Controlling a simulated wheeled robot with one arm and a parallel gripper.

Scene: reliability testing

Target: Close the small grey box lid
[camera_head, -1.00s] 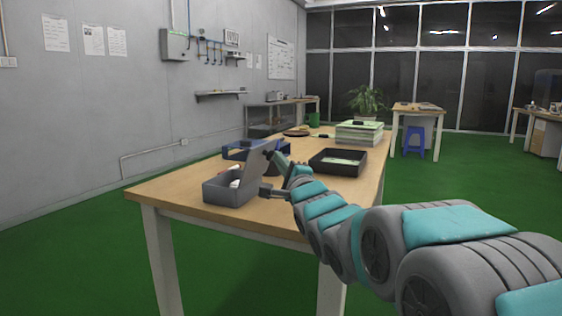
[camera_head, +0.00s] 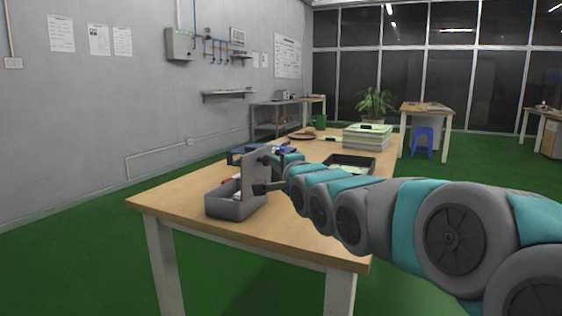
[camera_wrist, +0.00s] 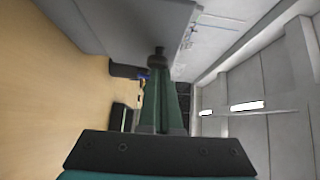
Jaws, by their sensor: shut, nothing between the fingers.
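The small grey box (camera_head: 236,203) stands near the front left end of the wooden table. Its lid (camera_head: 257,172) is raised and stands roughly upright on the box's right side. My gripper (camera_head: 258,188) is beside the lid's right face, its fingertips at or very close to it; I cannot tell if they touch. In the wrist view the grey lid (camera_wrist: 125,25) fills the top, and my gripper (camera_wrist: 158,55) is shut and empty with its tip against or just in front of it. The box's inside is mostly hidden in the wrist view.
The wooden table (camera_head: 190,205) also bears a black tray (camera_head: 352,162) behind my arm, a blue bin (camera_head: 238,156) behind the lid, and a stack of papers (camera_head: 367,138) farther back. The table's front edge is close to the box.

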